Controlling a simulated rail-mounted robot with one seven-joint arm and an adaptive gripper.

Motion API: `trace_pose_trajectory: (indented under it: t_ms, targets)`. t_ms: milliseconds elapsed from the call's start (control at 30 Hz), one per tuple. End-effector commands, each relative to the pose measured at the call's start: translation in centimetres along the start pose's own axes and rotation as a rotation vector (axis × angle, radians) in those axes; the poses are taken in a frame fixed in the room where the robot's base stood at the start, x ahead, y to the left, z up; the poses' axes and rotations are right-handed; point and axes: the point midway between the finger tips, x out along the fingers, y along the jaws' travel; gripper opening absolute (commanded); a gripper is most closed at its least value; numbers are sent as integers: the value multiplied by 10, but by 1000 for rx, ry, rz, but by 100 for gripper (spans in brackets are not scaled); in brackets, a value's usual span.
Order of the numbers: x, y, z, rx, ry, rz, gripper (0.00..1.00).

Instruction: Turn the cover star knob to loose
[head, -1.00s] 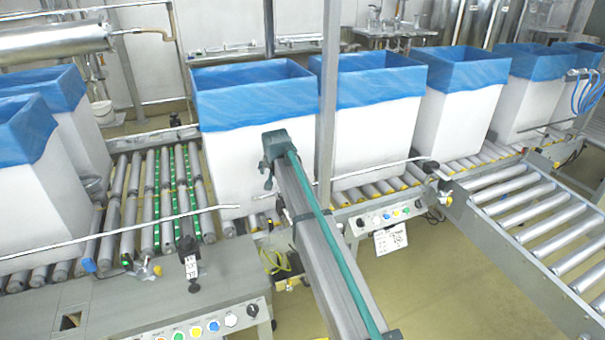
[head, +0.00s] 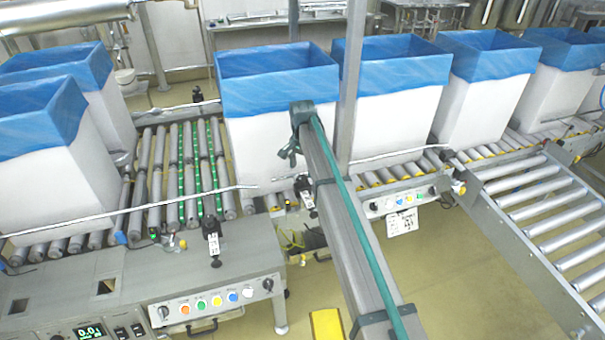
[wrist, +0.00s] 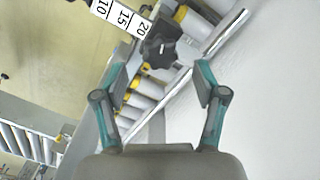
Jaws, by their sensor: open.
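A black star knob (wrist: 160,44) shows in the wrist view, at the end of a white scale strip (wrist: 122,17) marked 10, 15 and 20. My gripper (wrist: 160,78) is open and empty, its two teal-and-grey fingers spread wide. The knob appears ahead of the gap between the fingertips, with no visible contact. In the head view my gripper (head: 290,151) hangs at the far end of my arm, in front of a white box with a blue liner (head: 275,135). A small dark fitting with a scale (head: 306,192) is just below it; I cannot tell if it is the same knob.
A silver guide rod (wrist: 185,78) runs diagonally beside the knob, above yellow-ended rollers. Several blue-lined boxes stand along the conveyor. A control panel (head: 210,298) is at the lower left, and a grey post (head: 350,90) rises close to my arm. A roller conveyor (head: 530,215) lies right.

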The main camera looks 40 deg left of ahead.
Motion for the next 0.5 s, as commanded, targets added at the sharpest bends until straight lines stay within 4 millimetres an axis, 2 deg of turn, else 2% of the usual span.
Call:
trace_pose_trajectory:
  t_ms: [100,233,500]
  targets:
    - [17,0,0,0,-1,1,71]
    - [30,0,0,-1,0,0,71]
    - [39,0,0,-1,1,-1,71]
